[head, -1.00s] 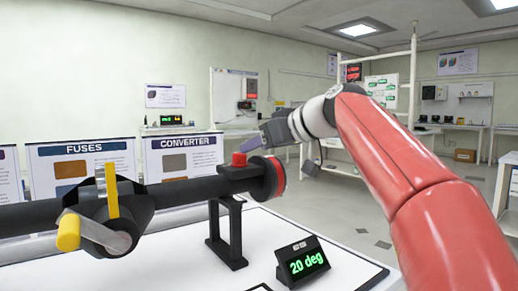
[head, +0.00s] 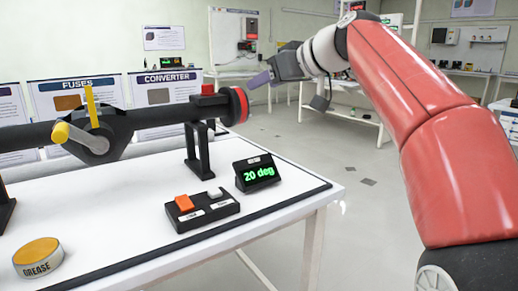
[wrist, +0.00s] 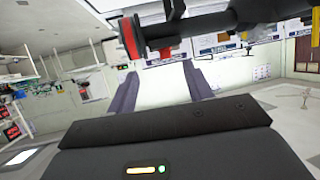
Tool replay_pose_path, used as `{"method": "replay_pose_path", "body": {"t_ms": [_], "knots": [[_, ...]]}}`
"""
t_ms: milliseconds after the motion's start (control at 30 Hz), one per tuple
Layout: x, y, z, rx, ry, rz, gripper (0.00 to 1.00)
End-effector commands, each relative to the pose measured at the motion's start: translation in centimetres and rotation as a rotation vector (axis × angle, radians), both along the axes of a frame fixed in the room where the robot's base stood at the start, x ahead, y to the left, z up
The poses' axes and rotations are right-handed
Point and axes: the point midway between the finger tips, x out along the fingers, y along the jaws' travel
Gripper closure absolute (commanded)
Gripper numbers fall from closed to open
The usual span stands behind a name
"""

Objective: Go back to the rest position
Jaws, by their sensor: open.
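My gripper (head: 266,76) is at the end of my red arm, in the upper middle of the head view. It is just right of the red-ringed end (head: 238,104) of the black tube (head: 160,116) and looks apart from it, though the depth between them is hard to judge. In the wrist view my gripper (wrist: 160,82) shows two purple-grey fingers spread apart with nothing between them. The tube (wrist: 215,24) and its red ring (wrist: 130,38) cross the top of that view, beyond the fingertips.
The white table (head: 130,205) holds a display (head: 257,174) reading "20 deg", a button box (head: 201,209) with orange and white buttons, and a grease tin (head: 38,258). A yellow-handled lever (head: 90,130) sits on the tube. Floor right of the table is clear.

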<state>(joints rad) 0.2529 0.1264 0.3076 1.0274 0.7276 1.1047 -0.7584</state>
Motion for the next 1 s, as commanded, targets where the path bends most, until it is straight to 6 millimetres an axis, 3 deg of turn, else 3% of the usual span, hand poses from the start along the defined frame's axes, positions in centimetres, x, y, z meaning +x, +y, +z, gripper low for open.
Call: {"method": "replay_pose_path", "body": {"t_ms": [367,567,767,1000], "knots": [[-3.0,-0.1,-3.9,-0.059,0.121,-0.101,0.49],[-6.1,-1.2,-7.8,-0.106,0.222,-0.205,0.49],[-12.3,-4.2,-14.4,-0.17,0.361,-0.375,0.49],[-22.8,-9.8,-25.8,-0.232,0.533,-0.616,0.49]]}}
